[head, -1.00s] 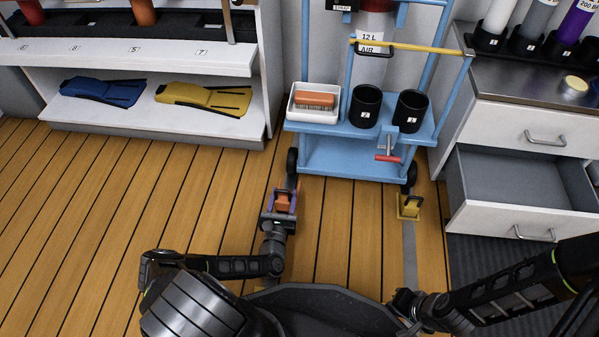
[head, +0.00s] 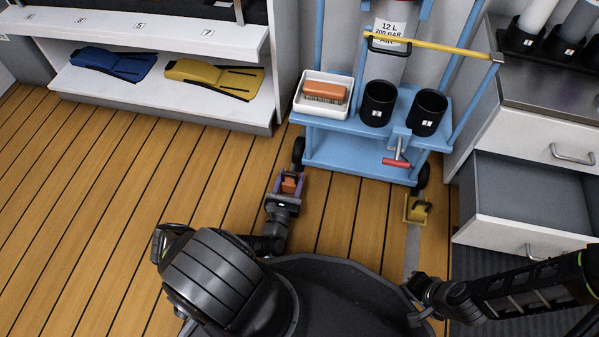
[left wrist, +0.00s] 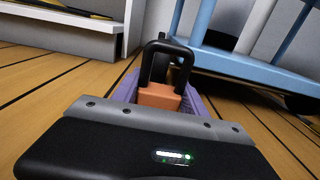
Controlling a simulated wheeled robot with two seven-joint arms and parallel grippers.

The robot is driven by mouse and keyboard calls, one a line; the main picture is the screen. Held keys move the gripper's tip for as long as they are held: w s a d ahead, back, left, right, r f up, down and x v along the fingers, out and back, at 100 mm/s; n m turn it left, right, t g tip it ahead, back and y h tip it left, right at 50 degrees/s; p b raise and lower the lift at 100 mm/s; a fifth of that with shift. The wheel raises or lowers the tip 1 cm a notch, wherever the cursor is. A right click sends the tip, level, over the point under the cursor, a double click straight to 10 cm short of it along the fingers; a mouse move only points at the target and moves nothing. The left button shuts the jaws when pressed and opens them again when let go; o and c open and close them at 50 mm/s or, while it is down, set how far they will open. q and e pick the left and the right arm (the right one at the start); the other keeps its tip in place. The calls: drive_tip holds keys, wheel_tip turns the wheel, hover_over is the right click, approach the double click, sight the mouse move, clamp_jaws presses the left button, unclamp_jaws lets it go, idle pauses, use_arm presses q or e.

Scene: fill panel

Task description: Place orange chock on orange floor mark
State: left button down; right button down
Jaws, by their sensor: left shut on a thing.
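My left gripper (head: 288,184) is shut on the orange chock (head: 290,186), low over the wooden floor just in front of the blue cart's left wheel (head: 298,152). In the left wrist view, the orange chock (left wrist: 160,96) sits between the purple fingers, with its dark handle loop upright and the wheel partly hidden behind it. Whether the chock touches the floor is unclear. I cannot make out an orange floor mark in either view. The end of my right arm (head: 420,300) is at the lower right, and its jaws are not clear.
A yellow chock (head: 417,209) stands at the cart's right wheel. The blue cart (head: 350,160) carries a white tray (head: 304,105) and two black cups. An open drawer (head: 530,205) juts out at right. A shelf with fins is at left. Floor at left is clear.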

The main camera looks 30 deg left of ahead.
use_arm(q)
drive_tip(key=shift+s, duration=0.1)
drive_tip(key=c, duration=0.6)
unclamp_jaws()
drive_tip(key=shift+f, duration=0.15)
